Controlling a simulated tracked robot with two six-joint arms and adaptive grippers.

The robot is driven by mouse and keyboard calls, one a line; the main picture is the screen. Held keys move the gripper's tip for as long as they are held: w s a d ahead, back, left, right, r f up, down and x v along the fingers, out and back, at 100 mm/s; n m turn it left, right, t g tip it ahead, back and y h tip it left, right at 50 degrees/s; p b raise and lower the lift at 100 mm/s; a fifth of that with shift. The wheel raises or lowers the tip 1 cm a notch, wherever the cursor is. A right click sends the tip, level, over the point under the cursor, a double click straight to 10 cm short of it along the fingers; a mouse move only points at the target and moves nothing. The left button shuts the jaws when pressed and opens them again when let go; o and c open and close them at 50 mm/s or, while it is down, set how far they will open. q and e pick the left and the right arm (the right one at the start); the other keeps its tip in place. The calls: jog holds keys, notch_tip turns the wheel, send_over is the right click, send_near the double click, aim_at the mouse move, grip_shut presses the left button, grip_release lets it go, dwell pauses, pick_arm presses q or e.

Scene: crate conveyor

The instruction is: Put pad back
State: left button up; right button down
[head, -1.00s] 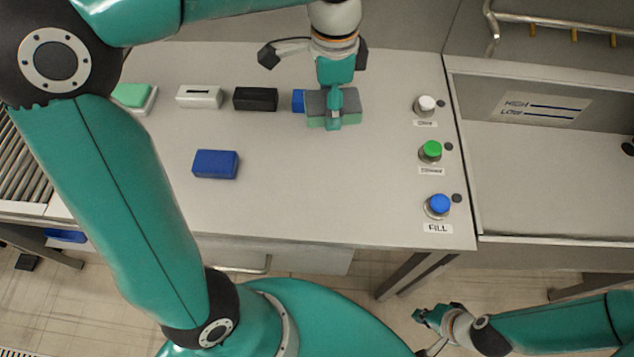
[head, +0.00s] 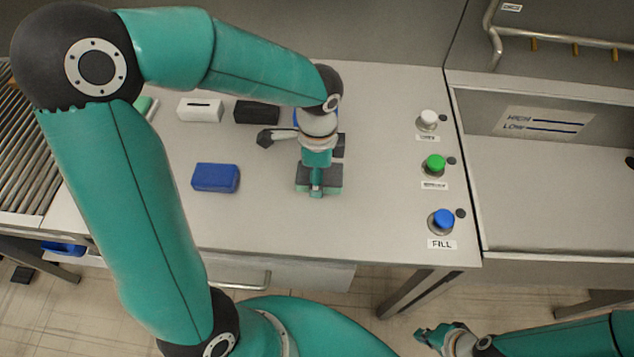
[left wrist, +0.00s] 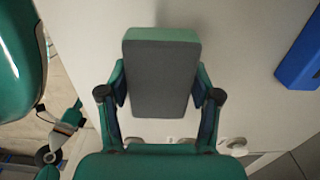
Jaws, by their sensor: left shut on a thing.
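The pad (head: 331,172), a block with a grey face and a green side, is in my left gripper (head: 317,184) over the table, right of a blue block. In the left wrist view the pad (left wrist: 160,75) sits between the two fingers of my left gripper (left wrist: 160,90), which press on its sides. I cannot tell whether the pad touches the table.
The blue block (head: 215,178) lies left of the pad. A white slotted box (head: 200,109) and a black box (head: 257,112) stand behind. A blue item (head: 299,117) is mostly hidden by my arm. White, green and blue buttons (head: 441,221) line the right edge. The front table area (head: 300,225) is clear.

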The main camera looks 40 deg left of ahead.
pick_arm(q)
jog(key=shift+s+f, duration=0.1)
jog(key=shift+f, duration=2.05)
jog(key=o, duration=1.1)
jog(key=shift+f, duration=0.15)
notch_tip(320, 180, up, 12)
jog(key=shift+r, duration=0.2)
jog(key=shift+f, duration=0.1)
